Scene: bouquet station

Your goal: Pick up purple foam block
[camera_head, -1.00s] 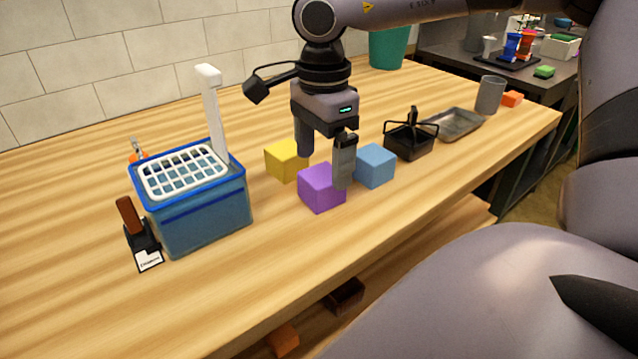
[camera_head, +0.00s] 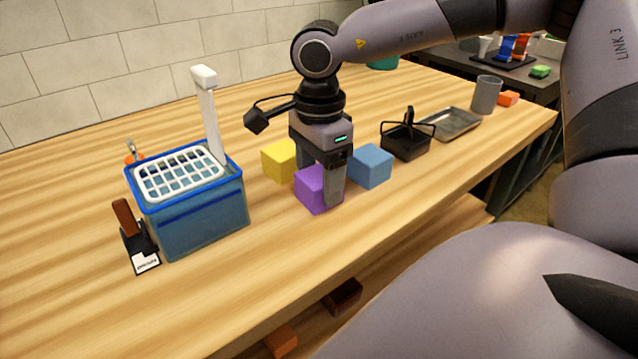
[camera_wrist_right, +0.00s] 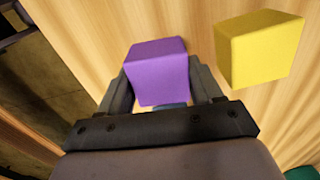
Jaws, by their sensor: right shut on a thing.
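The purple foam block (camera_head: 312,190) stands on the wooden table between a yellow block and a blue block. My right gripper (camera_head: 320,187) has come down over it from above, one finger on its right side in the head view. In the right wrist view the purple block (camera_wrist_right: 158,72) sits between the two fingers of my right gripper (camera_wrist_right: 160,85), which is shut on it. The block appears to rest on the table; I see no clear gap beneath it. My left gripper is not in view.
A yellow block (camera_head: 279,160) and a blue block (camera_head: 371,167) stand close on either side. A blue bin with a white grid (camera_head: 205,222) is at left. A black basket (camera_head: 405,142), a metal tray (camera_head: 455,124) and a grey cup (camera_head: 487,95) are at right. The front table area is clear.

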